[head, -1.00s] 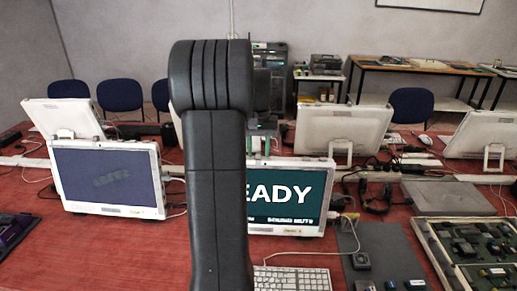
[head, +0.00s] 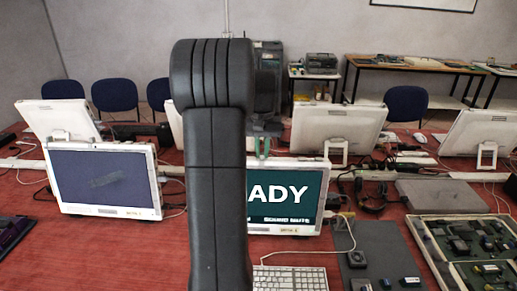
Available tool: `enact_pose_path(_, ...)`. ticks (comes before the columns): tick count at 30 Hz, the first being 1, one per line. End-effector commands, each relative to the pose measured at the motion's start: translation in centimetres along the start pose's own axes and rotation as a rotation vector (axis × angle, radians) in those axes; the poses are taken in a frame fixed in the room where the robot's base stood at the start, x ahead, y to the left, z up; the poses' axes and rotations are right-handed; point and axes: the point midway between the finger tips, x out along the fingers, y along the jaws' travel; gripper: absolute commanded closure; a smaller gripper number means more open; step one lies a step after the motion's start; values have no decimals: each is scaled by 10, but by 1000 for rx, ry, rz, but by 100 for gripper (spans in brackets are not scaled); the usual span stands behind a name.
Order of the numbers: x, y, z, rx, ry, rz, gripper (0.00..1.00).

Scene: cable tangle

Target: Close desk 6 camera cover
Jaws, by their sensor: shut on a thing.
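A white-framed monitor (head: 289,200) with a dark green screen stands just right of my arm. Its left part is hidden by my arm, and the letters "ADY" show. A small yellow label on its lower frame is too small to read. My gripper (head: 263,146), dark with greenish fingers, points down at this monitor's top edge, partly behind my arm. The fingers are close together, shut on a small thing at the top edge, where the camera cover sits. The cover itself is too small and hidden to make out.
Another white monitor (head: 103,182) with a blue screen stands left of my arm. A keyboard (head: 290,278), a grey mat (head: 388,245) and a tray of circuit boards (head: 425,240) lie in front and to the right. Cables lie behind the mat.

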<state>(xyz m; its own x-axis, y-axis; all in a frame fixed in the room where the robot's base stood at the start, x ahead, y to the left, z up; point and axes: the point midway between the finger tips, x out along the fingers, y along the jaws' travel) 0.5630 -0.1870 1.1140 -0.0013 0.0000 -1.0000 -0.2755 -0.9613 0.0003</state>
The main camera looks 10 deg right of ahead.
Motion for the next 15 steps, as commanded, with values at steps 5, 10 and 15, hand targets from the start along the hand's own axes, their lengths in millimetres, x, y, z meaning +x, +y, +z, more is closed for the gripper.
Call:
enact_pose_path(5, 0, 2, 0, 2, 2, 3, 64)
enact_pose_path(10, 0, 1, 0, 1, 2, 2, 64)
enact_pose_path(15, -4, 1, 0, 1, 2, 2, 64)
